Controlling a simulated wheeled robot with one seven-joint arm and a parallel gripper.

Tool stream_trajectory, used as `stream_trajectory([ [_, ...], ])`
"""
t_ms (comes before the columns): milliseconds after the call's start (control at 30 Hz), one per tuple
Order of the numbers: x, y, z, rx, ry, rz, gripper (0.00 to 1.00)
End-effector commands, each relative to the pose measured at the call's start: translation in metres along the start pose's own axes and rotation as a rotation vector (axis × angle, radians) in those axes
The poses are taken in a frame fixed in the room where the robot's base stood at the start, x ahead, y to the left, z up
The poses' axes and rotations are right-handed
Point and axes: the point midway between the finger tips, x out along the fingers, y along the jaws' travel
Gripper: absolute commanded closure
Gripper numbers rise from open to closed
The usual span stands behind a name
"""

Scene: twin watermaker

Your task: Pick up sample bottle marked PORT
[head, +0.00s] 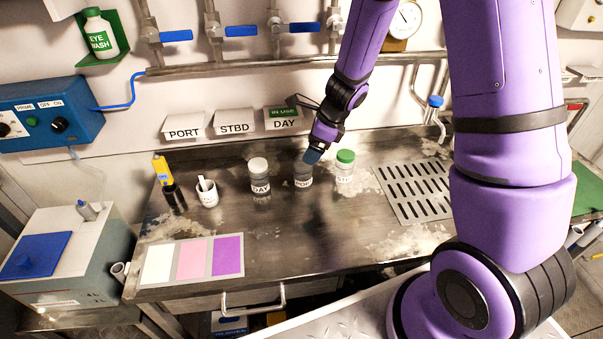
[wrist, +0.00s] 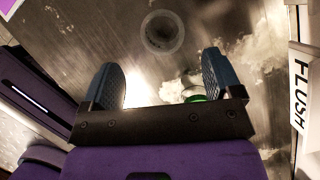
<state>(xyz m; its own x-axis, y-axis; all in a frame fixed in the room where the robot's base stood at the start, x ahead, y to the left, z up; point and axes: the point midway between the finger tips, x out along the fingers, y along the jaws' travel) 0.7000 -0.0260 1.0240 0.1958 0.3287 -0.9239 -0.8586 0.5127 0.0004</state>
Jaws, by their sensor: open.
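The middle bottle (head: 303,180) stands upright on the dark metal bench. Its label is partly legible and seems to read PORT.
A white-capped DAY bottle (head: 259,176) stands left, and a green-capped bottle (head: 345,166) stands close on the right. Its green cap (wrist: 195,98) also shows behind my gripper. PORT (head: 183,127), STBD (head: 234,123) and DAY (head: 283,121) holders line the wall.

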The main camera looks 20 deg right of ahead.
Motion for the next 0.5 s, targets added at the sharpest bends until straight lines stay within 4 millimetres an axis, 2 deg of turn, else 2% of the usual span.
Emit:
stream_trajectory([
  [267, 0.018, -0.001, 0.001, 0.000, 0.001, 0.001, 0.15],
  [500, 0.049, -0.004, 0.006, -0.001, 0.001, 0.002, 0.15],
])
